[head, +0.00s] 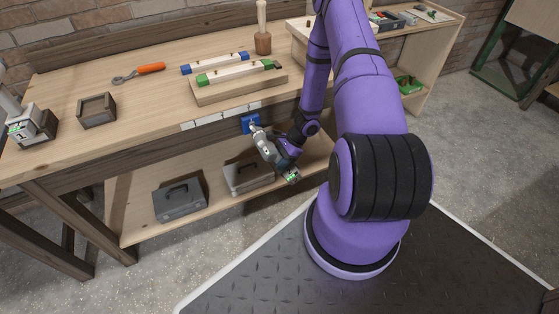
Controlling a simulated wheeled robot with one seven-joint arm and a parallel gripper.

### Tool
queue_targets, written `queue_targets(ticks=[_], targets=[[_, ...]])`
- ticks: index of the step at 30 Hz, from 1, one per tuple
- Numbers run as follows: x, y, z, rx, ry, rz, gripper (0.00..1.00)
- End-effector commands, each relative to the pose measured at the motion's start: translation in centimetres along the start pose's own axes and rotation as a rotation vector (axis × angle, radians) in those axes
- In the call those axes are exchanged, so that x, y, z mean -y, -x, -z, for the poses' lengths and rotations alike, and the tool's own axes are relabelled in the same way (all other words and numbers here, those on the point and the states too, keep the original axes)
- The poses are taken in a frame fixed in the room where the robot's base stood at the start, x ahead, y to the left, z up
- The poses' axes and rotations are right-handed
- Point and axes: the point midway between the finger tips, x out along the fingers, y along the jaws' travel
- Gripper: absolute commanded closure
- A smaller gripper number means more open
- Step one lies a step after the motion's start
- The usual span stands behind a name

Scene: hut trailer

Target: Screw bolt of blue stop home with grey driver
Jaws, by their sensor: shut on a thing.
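The nose covers part of the stop. The bolt is hidden or too small to make out, and I cannot tell whether the driver's tip touches it.
Two toolboxes, one dark grey (179,200) and one lighter (248,178), stand on the lower shelf below the driver.

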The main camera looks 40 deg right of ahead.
Motion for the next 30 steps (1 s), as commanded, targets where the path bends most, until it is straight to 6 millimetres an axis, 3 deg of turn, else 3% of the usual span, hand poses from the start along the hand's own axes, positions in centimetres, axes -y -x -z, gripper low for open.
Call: queue_targets(ticks=[17,30], targets=[[0.3,0.1,-0.1,0.001,0.000,0.003,1.00],[-2.5,0.0,-0.1,0.002,0.000,0.002,1.00]])
